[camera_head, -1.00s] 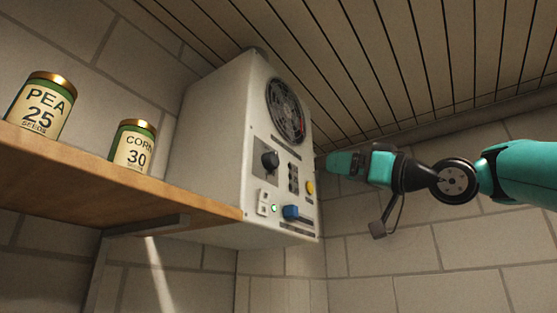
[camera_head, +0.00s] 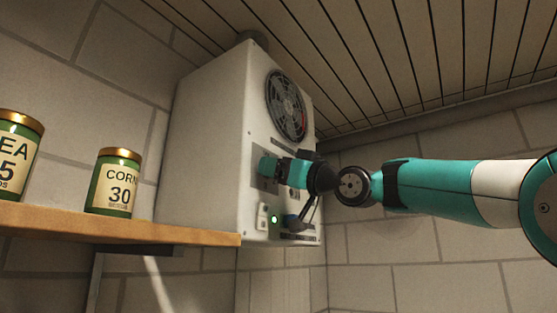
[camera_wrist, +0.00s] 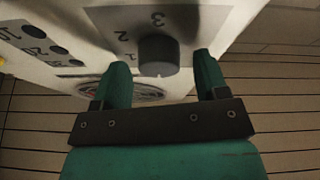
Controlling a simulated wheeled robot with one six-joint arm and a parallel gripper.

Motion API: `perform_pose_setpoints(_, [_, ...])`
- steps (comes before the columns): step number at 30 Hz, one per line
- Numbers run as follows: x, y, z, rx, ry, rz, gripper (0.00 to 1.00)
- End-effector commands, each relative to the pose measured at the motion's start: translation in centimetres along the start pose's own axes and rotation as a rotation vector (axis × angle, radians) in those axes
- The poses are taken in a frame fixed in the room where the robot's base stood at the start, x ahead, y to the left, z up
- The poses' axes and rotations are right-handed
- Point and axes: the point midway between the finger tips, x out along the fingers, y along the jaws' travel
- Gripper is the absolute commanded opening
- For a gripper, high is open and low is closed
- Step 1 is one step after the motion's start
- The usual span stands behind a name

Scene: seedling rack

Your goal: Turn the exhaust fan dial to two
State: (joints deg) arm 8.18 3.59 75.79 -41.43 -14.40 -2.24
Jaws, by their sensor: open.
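The fan unit is a white box (camera_head: 205,150) with a round fan grille (camera_head: 286,106) on its front. In the wrist view the dark round dial (camera_wrist: 158,56) sits on a grey plate marked 1, 2 and 3. Its pointer setting is too dim to read. My teal gripper (camera_wrist: 162,72) is open, with one finger on each side of the dial and gaps visible; I cannot tell whether the tips reach past its face. In the head view my gripper (camera_head: 266,166) is at the front panel and hides the dial.
A wooden shelf (camera_head: 120,224) at left holds a corn seed tin (camera_head: 117,182) and a pea tin (camera_head: 14,155). A slatted ceiling is above.

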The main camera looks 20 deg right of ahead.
Motion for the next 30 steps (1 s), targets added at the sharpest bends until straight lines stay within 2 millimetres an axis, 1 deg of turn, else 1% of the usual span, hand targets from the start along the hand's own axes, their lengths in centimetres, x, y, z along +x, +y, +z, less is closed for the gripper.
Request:
perform_pose_setpoints(7, [0.09, 0.01, 0.05, 0.000, 0.000, 0.001, 0.67])
perform_pose_setpoints(8, [0.09, 0.01, 0.05, 0.000, 0.000, 0.001, 0.65])
perform_pose_setpoints(9, [0.09, 0.02, 0.05, 0.000, 0.000, 0.001, 0.56])
perform_pose_setpoints(11, [0.08, 0.02, 0.04, 0.000, 0.000, 0.001, 0.42])
perform_pose_setpoints(12, [0.08, 0.02, 0.04, 0.000, 0.000, 0.001, 0.33])
perform_pose_setpoints(14, [0.07, 0.02, 0.04, 0.000, 0.000, 0.001, 0.19])
perform_pose_setpoints(23, [0.04, 0.04, 0.03, 0.021, -0.002, 0.011, 0.19])
perform_pose_setpoints(30, [0.02, -0.08, 0.02, 0.127, -0.009, 0.053, 0.19])
